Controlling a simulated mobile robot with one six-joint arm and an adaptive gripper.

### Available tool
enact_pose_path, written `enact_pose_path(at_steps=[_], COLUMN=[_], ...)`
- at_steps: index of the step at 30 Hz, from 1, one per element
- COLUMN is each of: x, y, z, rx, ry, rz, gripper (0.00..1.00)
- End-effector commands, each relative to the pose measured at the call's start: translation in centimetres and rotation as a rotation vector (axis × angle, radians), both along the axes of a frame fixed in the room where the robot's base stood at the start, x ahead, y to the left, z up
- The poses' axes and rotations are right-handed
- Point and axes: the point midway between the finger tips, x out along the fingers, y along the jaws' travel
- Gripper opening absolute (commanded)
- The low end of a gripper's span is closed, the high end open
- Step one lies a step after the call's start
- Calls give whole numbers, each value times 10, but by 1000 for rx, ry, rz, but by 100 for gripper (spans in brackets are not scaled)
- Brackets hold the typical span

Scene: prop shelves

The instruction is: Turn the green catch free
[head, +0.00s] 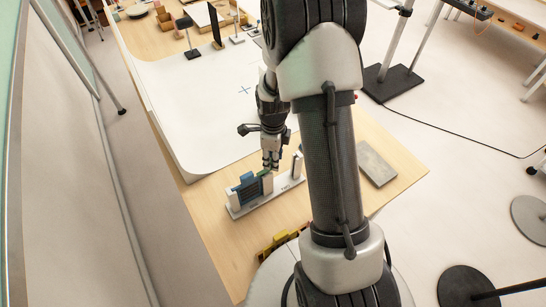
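A small fixture on a white base (238,211) stands on the wooden table. It carries a blue and dark grey block (246,188) at its left and a white upright post (297,164) at its right. A small green part (264,173), which looks like the green catch, shows between them, close beside the block. My gripper (270,165) points down right at the green part. Its fingertips partly cover it, and I cannot tell whether they touch it. The fingers look close together, but their gap is too small to read.
My arm hides the table to the right of the fixture. A grey flat plate (376,163) lies on the table at the right. Yellow and dark items (279,240) lie near the front edge. A white curved sheet (200,110) behind is mostly clear, with stands at its far end.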

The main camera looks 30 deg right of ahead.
Motion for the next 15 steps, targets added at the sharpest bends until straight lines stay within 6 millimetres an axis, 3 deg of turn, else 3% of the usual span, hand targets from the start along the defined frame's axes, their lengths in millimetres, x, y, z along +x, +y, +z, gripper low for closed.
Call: enact_pose_path(at_steps=[11,15], x=[0,0], y=[0,0], z=[0,0], rx=[0,0], ry=[0,0], rz=[0,2], gripper=[1,0])
